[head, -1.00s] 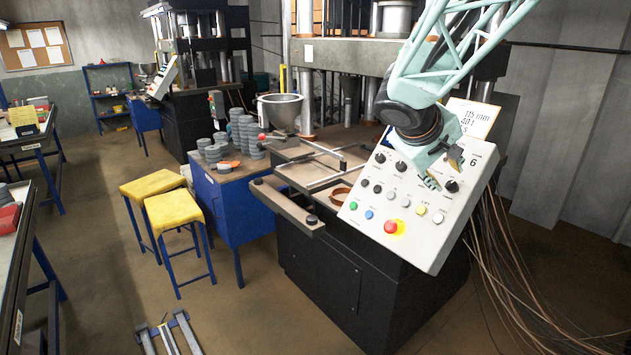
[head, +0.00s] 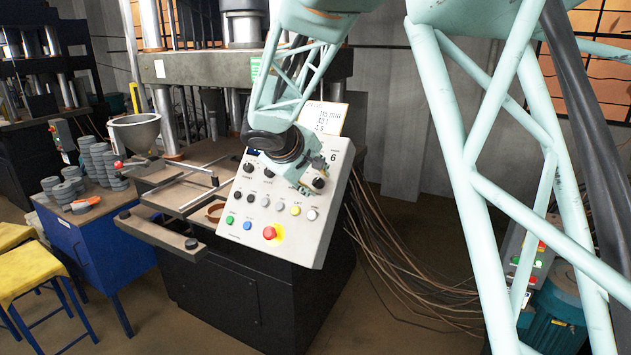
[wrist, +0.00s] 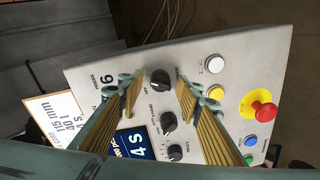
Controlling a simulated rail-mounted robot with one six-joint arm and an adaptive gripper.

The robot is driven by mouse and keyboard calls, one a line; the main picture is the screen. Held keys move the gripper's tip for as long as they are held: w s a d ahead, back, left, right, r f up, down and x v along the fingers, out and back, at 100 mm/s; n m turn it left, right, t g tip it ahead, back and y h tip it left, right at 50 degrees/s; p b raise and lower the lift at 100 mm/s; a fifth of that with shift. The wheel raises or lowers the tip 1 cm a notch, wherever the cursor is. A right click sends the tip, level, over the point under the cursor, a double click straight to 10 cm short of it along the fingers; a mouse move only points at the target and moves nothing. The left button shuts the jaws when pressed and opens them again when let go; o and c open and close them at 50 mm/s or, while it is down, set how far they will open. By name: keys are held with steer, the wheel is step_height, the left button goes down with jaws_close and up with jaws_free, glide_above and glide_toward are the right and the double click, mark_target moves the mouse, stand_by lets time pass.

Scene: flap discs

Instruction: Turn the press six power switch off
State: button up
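The press six control panel (head: 300,232) is a tilted white box with a "6" at its upper right. Below the 6 is a black rotary knob (head: 318,182), which looks like the power switch; its label is too small to read surely. In the wrist view this knob (wrist: 160,80) lies between the two fingers. My gripper (head: 304,184) is at the panel's upper right, just left of the knob in the head view. In the wrist view my gripper (wrist: 157,84) is open, with a gap on each side of the knob. I cannot tell the knob's setting.
Two more black knobs (wrist: 168,123) and a small display (wrist: 135,145) are close by. A red emergency button (wrist: 263,109) and several coloured buttons sit lower on the panel. Loose cables (head: 395,255) hang right of the press. Stacked grey discs (head: 103,165) stand at left.

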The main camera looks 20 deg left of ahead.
steer(key=c, duration=0.8)
steer(key=shift+r+n, duration=0.1)
steer(key=shift+n, duration=0.4)
steer(key=shift+c, duration=0.2)
steer(key=n+p, duration=0.2)
steer(key=n, duration=0.3)
steer(key=n+p, duration=0.3)
steer(key=n, duration=0.2)
steer(key=shift+n+h+p, duration=0.3)
steer(key=shift+p, duration=0.05)
steer(key=shift+a, duration=0.1)
steer(key=o, duration=0.8)
steer(key=shift+o, duration=0.2)
steer(key=shift+s, duration=0.15)
